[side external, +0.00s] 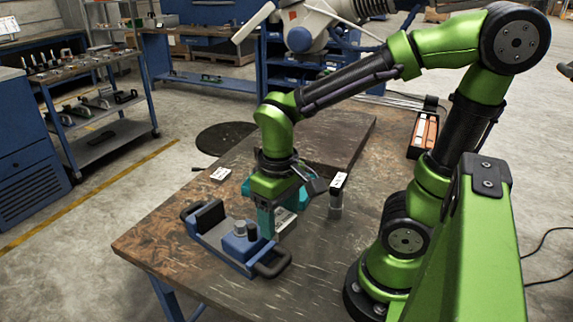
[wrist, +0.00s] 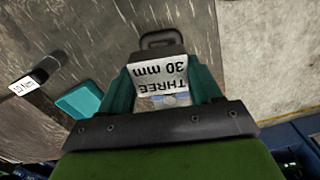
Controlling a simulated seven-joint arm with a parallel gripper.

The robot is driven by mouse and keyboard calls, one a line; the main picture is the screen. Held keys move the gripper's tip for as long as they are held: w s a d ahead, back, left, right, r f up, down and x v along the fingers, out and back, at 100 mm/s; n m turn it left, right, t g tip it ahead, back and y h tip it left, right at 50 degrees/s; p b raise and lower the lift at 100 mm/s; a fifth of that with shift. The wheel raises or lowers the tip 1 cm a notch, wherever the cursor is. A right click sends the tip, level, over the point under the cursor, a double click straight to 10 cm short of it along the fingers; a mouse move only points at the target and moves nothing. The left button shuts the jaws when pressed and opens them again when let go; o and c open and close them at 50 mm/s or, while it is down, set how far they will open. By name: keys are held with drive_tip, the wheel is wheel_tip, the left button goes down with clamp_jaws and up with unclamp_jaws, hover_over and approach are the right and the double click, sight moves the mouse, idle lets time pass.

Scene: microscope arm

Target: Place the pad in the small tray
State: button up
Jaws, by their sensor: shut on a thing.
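My gripper (side external: 270,228) points down beside the blue carrier. In the wrist view its two teal fingers (wrist: 162,98) are shut on a block with a white label reading "THREE 30 mm" (wrist: 160,75), which I take for the pad. Its white label (side external: 286,219) shows just right of the near finger in the side view. Its underside is hidden, so I cannot tell whether it touches the table. A teal piece, possibly the small tray (side external: 246,187), is partly hidden behind my gripper; it also shows at left in the wrist view (wrist: 80,98).
The blue carrier (side external: 205,235) has dark end handles and holds a black block (side external: 209,215) and grey cylinders (side external: 240,228). A dark block with a white label (side external: 337,190) stands to the right. A white-labelled piece (side external: 220,175) lies behind.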

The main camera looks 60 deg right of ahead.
drive_tip(key=shift+s, duration=0.3)
drive_tip(key=shift+s+d+f, duration=0.1)
drive_tip(key=shift+d+f, duration=0.05)
drive_tip(key=shift+d, duration=0.1)
drive_tip(key=w+d+f+m, duration=0.1)
drive_tip(key=w+d+m, duration=0.4)
drive_tip(key=d, duration=0.4)
drive_tip(key=w+d+f+m, duration=0.1)
drive_tip(key=w+d+m, duration=0.4)
drive_tip(key=d, duration=0.5)
drive_tip(key=w+d+f+m, duration=0.1)
drive_tip(key=w+d+m, duration=0.4)
drive_tip(key=d, duration=0.4)
drive_tip(key=f, duration=1)
drive_tip(key=shift+w+f, duration=0.15)
drive_tip(key=shift+w, duration=0.05)
drive_tip(key=shift+f, duration=0.1)
drive_tip(key=o, duration=1.6)
drive_tip(key=shift+f, duration=0.15)
